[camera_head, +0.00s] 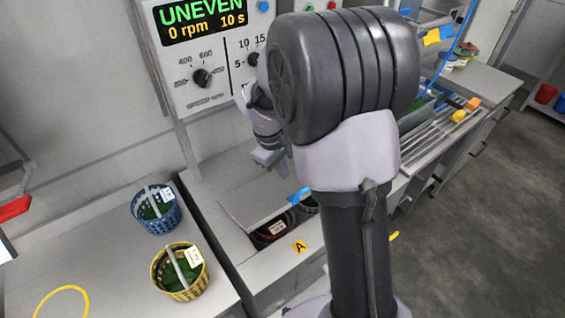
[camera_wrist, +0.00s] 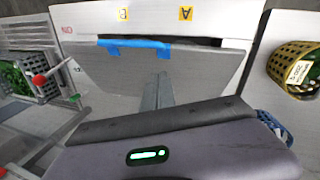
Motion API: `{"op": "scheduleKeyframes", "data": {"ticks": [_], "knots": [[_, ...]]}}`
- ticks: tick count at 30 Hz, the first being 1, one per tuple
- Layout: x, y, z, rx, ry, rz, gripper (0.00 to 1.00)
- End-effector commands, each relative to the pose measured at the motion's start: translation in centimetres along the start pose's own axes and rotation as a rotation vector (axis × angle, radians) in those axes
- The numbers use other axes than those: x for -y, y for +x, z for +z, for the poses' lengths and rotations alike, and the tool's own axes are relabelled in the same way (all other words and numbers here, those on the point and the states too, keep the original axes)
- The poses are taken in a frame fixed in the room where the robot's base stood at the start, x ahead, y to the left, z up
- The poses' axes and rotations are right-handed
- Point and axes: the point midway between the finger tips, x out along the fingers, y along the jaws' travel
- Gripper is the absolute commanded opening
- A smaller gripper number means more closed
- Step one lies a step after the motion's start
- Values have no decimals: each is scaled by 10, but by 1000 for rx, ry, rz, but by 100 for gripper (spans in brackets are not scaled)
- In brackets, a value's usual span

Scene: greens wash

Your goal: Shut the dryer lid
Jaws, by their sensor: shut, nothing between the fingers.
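The dryer lid (camera_head: 238,190) is a flat grey panel with a blue grip strip (camera_head: 298,196) on its front edge. It stands partly open, tilted, with a gap under its front edge. A dark red basket (camera_head: 272,229) with a white tag shows in that gap. In the wrist view the lid (camera_wrist: 205,75) fills the middle, with its blue strip (camera_wrist: 135,44) beside a dark gap. My gripper (camera_head: 266,158) is above the lid, shut and empty. Its fingers (camera_wrist: 158,88) point toward the lid in the wrist view; I cannot tell whether they touch it. My arm hides part of the dryer's right side.
A control panel (camera_head: 203,50) reads "UNEVEN, 0 rpm, 10 s". A blue basket (camera_head: 156,208) and a yellow basket (camera_head: 180,271) of greens stand on the left counter. A yellow "A" label (camera_head: 300,246) marks the dryer front. A ribbed drain counter (camera_head: 440,135) lies at right.

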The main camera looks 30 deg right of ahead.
Motion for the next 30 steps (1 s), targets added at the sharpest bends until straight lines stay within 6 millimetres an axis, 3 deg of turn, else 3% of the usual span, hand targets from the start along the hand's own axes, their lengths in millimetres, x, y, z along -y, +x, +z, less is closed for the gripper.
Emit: {"op": "scheduleKeyframes", "data": {"ticks": [3, 7, 23, 30], "knots": [[1, 27, 3, 3, 2, -1, 0], [1, 39, 19, 2, 2, -1, 0], [1, 47, 29, 0, 1, 0, 0], [8, 68, 41, -57, 17, 15, 0]]}}
